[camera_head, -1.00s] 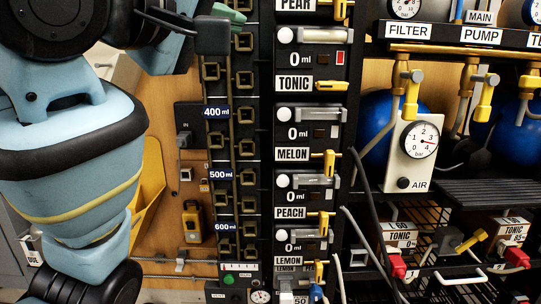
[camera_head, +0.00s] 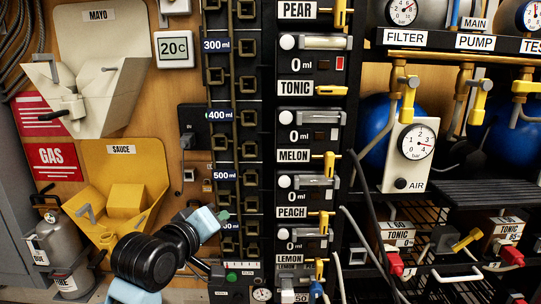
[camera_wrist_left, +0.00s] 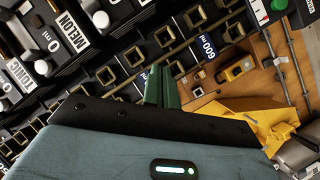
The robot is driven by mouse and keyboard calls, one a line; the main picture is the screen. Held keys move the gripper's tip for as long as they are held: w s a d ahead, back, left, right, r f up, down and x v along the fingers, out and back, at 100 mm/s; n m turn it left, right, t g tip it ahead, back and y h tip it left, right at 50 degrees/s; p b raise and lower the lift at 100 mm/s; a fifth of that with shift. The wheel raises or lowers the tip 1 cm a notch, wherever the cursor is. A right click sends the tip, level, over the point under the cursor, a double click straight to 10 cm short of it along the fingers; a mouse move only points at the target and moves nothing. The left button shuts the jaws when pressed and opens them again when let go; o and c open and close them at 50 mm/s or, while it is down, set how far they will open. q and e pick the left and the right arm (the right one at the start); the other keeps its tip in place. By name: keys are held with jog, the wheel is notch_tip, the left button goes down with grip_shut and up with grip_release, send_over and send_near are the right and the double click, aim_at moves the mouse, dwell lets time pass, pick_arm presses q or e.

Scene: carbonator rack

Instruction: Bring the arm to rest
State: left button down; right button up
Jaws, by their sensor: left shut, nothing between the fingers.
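My left arm comes in from the bottom left in the head view, its black joint in front of the lower edge of the yellow SAUCE bin (camera_head: 95,180). My left gripper (camera_head: 224,215) shows small and green-tipped in front of the lower end of the black ml rail (camera_head: 218,100). In the left wrist view my left gripper (camera_wrist_left: 162,86) has its two green fingers together, with nothing between them. The fingers point toward the rail with its square sockets; whether they touch anything I cannot tell. My right gripper is not in view.
A white MAYO bin (camera_head: 105,90) hangs above the SAUCE bin. A column of flavour modules, such as TONIC (camera_head: 311,65), stands right of the rail. Farther right are an AIR gauge (camera_head: 408,150), brass pipes and a dark hanging hose. Grey bottles (camera_head: 60,240) stand at lower left.

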pick_arm(q)
jog(key=s+a+f+m+g+y, duration=0.15)
jog(key=s+f, duration=0.35)
jog(key=f, duration=0.5)
jog(key=s+a+f, duration=0.2)
jog(key=s+f, duration=0.2)
jog(key=f, duration=0.6)
jog(key=s+a+f+m+g+y, duration=0.1)
jog(key=s+a+f, duration=0.1)
jog(key=s+f, duration=0.5)
jog(key=s+a+f+m+g, duration=0.1)
jog(key=s+f, duration=0.4)
jog(key=s, duration=0.3)
jog(key=s+a+f+m+p, duration=0.1)
jog(key=s+f+m, duration=0.1)
jog(key=s+f, duration=0.3)
jog(key=s+a+f+m+g+y, duration=0.1)
jog(key=s+f, duration=0.5)
jog(key=s, duration=0.6)
jog(key=shift+a+m+g, duration=0.35)
jog(key=shift+a, duration=0.15)
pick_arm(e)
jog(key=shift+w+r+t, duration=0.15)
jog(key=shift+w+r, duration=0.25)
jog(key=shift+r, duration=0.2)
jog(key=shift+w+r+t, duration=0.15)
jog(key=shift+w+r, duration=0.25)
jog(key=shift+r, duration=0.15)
